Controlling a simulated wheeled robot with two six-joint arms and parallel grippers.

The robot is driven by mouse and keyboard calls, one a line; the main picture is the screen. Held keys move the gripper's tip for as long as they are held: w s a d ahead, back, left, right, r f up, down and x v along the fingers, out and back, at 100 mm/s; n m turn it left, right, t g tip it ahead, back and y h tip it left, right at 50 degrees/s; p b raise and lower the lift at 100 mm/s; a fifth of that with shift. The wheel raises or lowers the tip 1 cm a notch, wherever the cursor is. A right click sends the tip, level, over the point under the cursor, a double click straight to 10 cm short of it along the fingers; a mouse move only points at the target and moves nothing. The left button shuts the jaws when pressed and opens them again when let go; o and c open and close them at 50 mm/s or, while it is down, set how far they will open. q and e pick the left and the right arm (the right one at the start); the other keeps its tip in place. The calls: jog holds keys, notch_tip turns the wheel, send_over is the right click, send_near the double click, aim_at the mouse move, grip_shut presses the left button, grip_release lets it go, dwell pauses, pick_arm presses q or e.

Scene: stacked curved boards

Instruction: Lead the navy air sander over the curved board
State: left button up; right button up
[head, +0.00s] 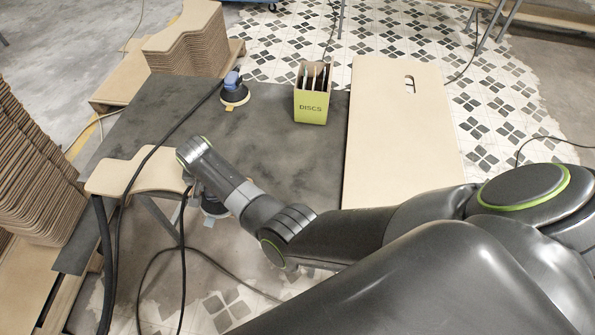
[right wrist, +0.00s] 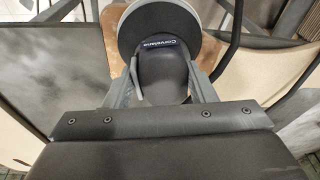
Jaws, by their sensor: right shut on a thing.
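A pale wavy curved board (head: 135,176) lies at the near left of the dark table. In the head view this sander (head: 214,208) is mostly hidden by my arm. I cannot tell whether its pad touches anything. My left gripper is out of view.
A blue-topped sander (head: 235,91) stands at the back of the dark table (head: 160,112), next to a green DISCS box (head: 311,104). A large flat panel (head: 400,130) lies right. Stacks of curved boards (head: 40,165) stand left. Dark hoses (head: 106,250) hang near the board.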

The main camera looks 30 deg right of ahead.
jog(key=shift+s+d+f, duration=0.1)
jog(key=shift+s+d, duration=0.65)
jog(key=shift+d, duration=0.25)
jog(key=shift+s+d, duration=0.95)
jog(key=shift+d, duration=0.25)
jog(key=shift+w, duration=0.1)
jog(key=shift+w+d, duration=0.35)
jog(key=shift+w, duration=0.15)
jog(key=shift+w+d+b, duration=0.25)
jog(key=shift+w+b, duration=0.05)
jog(key=shift+w, duration=0.1)
